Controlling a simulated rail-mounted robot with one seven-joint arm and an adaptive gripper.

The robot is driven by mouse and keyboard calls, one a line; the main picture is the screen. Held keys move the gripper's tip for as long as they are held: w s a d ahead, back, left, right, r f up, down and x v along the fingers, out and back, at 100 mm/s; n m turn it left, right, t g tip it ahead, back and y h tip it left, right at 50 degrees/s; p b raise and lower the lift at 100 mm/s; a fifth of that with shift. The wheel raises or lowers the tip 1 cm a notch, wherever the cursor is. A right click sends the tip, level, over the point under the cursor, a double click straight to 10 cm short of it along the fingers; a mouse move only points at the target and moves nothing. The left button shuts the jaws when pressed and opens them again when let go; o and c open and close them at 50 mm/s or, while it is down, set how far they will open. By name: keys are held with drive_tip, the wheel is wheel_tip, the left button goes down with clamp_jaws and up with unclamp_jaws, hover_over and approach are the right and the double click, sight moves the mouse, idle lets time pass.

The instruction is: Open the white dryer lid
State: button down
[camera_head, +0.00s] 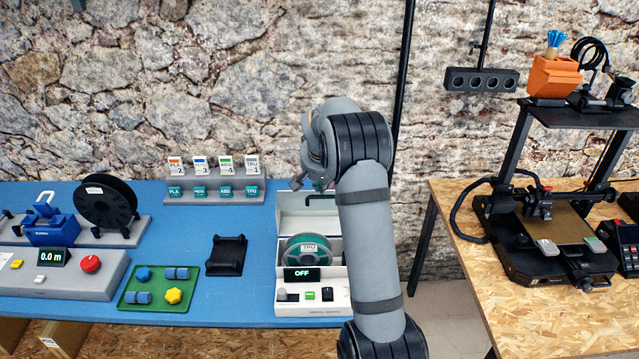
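The white dryer (335,303) stands at the right end of the blue table. Its white lid (292,222) is raised at the back, and the inside of the box shows. A green spool (296,245) labelled TPU sits inside. The front display (300,274) reads OFF. My gripper (319,188) is at the top edge of the raised lid, partly hidden by my arm. I cannot tell whether it touches the lid or whether its fingers are open or shut. My arm hides the right side of the lid and part of the box.
A black holder (226,256) and a green tray (137,301) with knobs lie left of the dryer. A stepped rack of labelled cards (181,198) stands behind. A black spool (97,207) is farther left. A gap separates the blue table from the wooden table (462,277) with a printer (532,257).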

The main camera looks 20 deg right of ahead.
drive_tip(key=w+r+p, duration=0.1)
drive_tip(key=p, duration=0.1)
drive_tip(key=w+d+p, duration=0.1)
drive_tip(key=w+p, duration=0.1)
drive_tip(key=shift+r, duration=0.4)
drive_tip(key=shift+s+a+b, duration=0.1)
drive_tip(key=shift+s+b, duration=0.1)
drive_tip(key=shift+b, duration=0.75)
drive_tip(key=s+b+v, duration=0.1)
drive_tip(key=b+v, duration=0.1)
drive_tip(key=v, duration=0.7)
drive_tip(key=shift+s+a+f, duration=0.15)
drive_tip(key=shift+a+f, duration=0.05)
drive_tip(key=shift+f, duration=0.15)
drive_tip(key=shift+f, duration=0.15)
